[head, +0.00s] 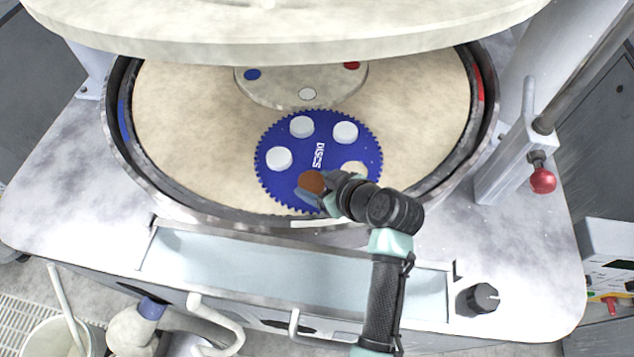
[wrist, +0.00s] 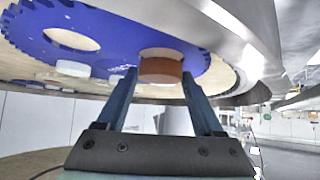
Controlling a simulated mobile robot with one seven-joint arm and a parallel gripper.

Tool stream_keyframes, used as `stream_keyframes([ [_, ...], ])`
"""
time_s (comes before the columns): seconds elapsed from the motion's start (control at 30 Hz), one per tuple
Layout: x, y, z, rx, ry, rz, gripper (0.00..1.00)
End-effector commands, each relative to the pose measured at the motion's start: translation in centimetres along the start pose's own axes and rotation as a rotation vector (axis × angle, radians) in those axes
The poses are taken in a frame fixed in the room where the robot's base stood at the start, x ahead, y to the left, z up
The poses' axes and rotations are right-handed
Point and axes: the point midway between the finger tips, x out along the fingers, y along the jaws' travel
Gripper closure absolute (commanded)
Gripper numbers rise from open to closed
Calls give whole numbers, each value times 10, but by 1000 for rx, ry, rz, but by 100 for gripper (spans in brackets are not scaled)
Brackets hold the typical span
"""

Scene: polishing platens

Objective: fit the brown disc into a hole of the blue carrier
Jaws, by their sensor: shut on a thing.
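The blue toothed carrier (head: 262,170) lies flat on the pale platen near its front edge; it also fills the top of the wrist view (wrist: 110,50). White discs (head: 302,127) sit in three of its holes. A pale, empty-looking hole (head: 357,167) is at its right, partly hidden by my gripper; it shows in the wrist view (wrist: 72,38). My gripper (head: 320,186) is shut on the brown disc (head: 312,181), over the carrier's front part. In the wrist view the brown disc (wrist: 160,70) is between the fingertips, beside a pale opening. I cannot tell whether it touches the carrier.
A raised metal rim (head: 190,203) surrounds the platen (head: 190,130) close in front of the carrier. A large pale upper plate (head: 290,40) overhangs the back. A round pale plate (head: 270,90) with coloured spots lies behind the carrier. The platen's left side is clear.

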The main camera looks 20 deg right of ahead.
Motion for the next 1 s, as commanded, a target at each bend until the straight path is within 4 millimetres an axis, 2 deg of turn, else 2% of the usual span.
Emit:
stream_keyframes([
  [1.0,8,0,9,1,1,0,80],
])
